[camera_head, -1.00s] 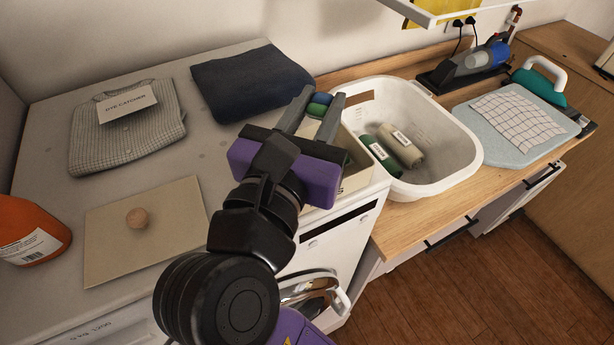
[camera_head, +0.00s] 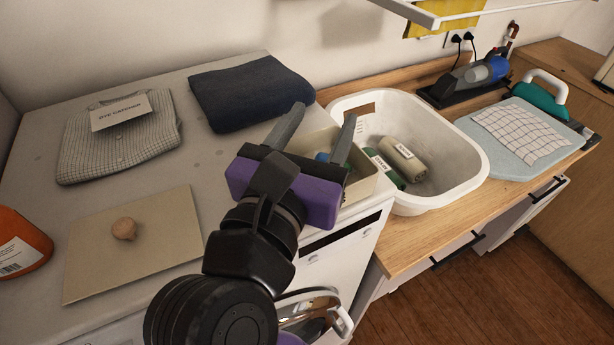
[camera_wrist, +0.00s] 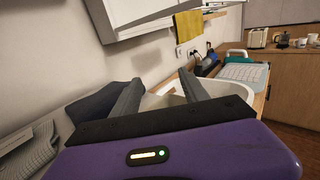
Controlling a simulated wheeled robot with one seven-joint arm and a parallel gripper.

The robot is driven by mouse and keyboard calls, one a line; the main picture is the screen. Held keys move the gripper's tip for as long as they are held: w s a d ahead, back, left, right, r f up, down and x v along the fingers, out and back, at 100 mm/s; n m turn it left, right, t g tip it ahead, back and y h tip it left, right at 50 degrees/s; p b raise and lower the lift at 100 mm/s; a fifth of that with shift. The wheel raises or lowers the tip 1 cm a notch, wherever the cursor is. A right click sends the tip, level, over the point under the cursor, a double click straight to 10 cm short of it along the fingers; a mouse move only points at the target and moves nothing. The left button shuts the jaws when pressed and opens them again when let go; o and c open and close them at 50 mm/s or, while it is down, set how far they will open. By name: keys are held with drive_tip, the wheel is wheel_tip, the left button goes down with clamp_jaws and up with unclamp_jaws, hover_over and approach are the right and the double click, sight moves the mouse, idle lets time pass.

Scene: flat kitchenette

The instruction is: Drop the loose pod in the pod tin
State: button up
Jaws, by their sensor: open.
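The pod tin (camera_head: 363,185), an open cream box, stands at the right edge of the white machine top, partly hidden behind my gripper. My gripper (camera_head: 323,112) is open above the tin, its two grey fingers apart with nothing gripped between the tips. A small blue piece (camera_head: 322,157), which looks like a pod, shows low between the fingers, seemingly inside the tin.
A flat beige board with a round wooden knob (camera_head: 124,228) lies left. A folded shirt (camera_head: 118,140), navy cloth (camera_head: 250,92) and orange bottle (camera_head: 20,243) are on the machine top. A white basin (camera_head: 470,165) with rolled cloths stands right of the tin.

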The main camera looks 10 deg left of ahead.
drive_tip(key=shift+s, duration=0.1)
drive_tip(key=v, duration=0.7)
drive_tip(key=shift+s+b, duration=0.3)
drive_tip(key=shift+b, duration=0.1)
